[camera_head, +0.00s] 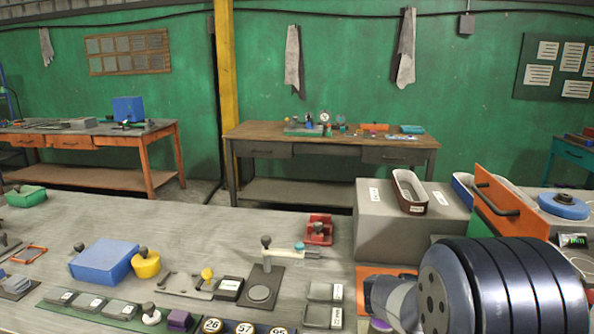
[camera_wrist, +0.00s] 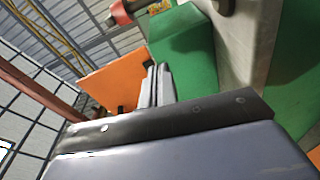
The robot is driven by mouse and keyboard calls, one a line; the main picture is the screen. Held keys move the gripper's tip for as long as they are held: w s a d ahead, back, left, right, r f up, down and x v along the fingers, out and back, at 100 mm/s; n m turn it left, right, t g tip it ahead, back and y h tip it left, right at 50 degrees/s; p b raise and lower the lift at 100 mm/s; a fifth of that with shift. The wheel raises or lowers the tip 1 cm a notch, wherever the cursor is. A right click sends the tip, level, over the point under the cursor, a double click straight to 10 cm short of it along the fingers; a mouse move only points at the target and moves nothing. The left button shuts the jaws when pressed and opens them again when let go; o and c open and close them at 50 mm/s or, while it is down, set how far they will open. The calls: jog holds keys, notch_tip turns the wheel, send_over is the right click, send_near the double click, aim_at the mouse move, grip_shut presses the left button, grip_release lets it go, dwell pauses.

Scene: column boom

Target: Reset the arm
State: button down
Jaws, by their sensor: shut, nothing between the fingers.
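My arm (camera_head: 500,285) fills the lower right of the head view as a thick dark ribbed link with a grey joint. My gripper (camera_wrist: 158,70) shows in the wrist view as two narrow grey fingers close together past a dark plate. It is shut and empty. Around the fingers in that view are an orange panel and green surfaces. My gripper cannot be made out in the head view. My arm hides part of the right end of the workbench (camera_head: 200,225).
A blue box (camera_head: 103,262), a yellow knobbed piece (camera_head: 145,264), a red block (camera_head: 319,229) and several small parts lie on the bench. A grey box (camera_head: 390,225) with a brown tray (camera_head: 410,192) and an orange panel (camera_head: 495,204) stand close to my arm.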

jog(key=shift+s+d+f+n+p, duration=0.15)
jog(key=shift+s+d+n+p, duration=0.2)
jog(key=shift+n+p, duration=0.9)
jog(key=w+p, duration=0.1)
jog(key=p, duration=0.2)
jog(key=shift+d+f+n+p, duration=0.1)
jog(key=shift+f+n+p, duration=0.15)
jog(key=shift+f+p, duration=0.15)
jog(key=shift+w+f+y+p, duration=0.15)
jog(key=shift+f+y+p, duration=0.05)
jog(key=shift+y+p, duration=0.1)
